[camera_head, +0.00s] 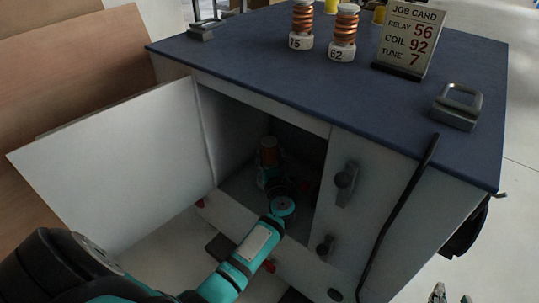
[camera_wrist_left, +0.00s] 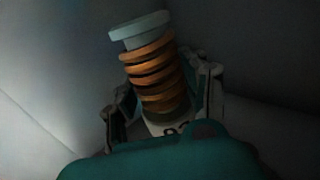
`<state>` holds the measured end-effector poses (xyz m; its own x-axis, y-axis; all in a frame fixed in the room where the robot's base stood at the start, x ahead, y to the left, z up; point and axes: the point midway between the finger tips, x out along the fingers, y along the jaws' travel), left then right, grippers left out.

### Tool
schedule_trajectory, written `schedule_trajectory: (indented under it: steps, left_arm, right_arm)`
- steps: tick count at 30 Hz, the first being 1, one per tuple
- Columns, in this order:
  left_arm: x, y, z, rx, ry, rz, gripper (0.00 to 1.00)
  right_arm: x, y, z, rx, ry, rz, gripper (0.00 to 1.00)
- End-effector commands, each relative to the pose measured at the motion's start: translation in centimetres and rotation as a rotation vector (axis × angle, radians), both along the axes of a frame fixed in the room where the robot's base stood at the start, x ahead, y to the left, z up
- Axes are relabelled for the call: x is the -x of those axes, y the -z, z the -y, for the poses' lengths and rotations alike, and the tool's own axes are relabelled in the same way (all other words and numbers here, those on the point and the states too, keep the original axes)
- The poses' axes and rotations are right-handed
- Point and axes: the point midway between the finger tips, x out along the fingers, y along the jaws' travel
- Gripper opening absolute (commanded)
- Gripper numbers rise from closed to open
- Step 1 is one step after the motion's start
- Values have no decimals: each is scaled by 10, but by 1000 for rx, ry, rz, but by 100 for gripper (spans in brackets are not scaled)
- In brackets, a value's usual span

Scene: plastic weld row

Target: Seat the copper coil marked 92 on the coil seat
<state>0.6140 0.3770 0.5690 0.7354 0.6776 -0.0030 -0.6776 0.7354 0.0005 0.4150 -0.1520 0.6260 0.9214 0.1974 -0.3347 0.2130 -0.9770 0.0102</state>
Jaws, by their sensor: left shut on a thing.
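A copper coil with a pale cap and white base stands between my left gripper's fingers in the left wrist view (camera_wrist_left: 155,75). Its base mark is mostly hidden; I cannot read it fully. In the head view this coil (camera_head: 268,150) is dim, inside the open cabinet. My left gripper (camera_head: 269,172) is shut on it; its fingers also show in the left wrist view (camera_wrist_left: 165,105). I cannot make out the coil seat, nor whether the coil touches anything below. My right gripper (camera_head: 451,295) shows only its fingertips at the bottom right, apart and empty.
The cabinet door (camera_head: 120,160) is swung open to the left. On the blue top (camera_head: 250,60) stand coils marked 75 (camera_head: 301,28) and 62 (camera_head: 343,35), and a job card (camera_head: 408,38) reading coil 92. Side walls close in around my left arm.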

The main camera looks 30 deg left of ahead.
Motion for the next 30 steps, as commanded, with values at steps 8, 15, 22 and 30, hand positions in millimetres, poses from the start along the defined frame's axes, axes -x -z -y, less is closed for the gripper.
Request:
schedule_trajectory:
  steps: [8,15,22,30]
  left_arm:
    - [-1,8,0,-3,2,3,0]
    - [-1,13,0,-2,1,4,0]
    - [-1,13,0,-2,1,4,0]
    - [-1,13,0,-2,1,4,0]
  right_arm:
    - [-12,-28,-7,-41,-11,168,40]
    - [-15,-46,-11,-66,-17,266,40]
    - [-16,-52,-12,-73,-19,294,40]
    - [-16,-52,-12,-73,-19,294,40]
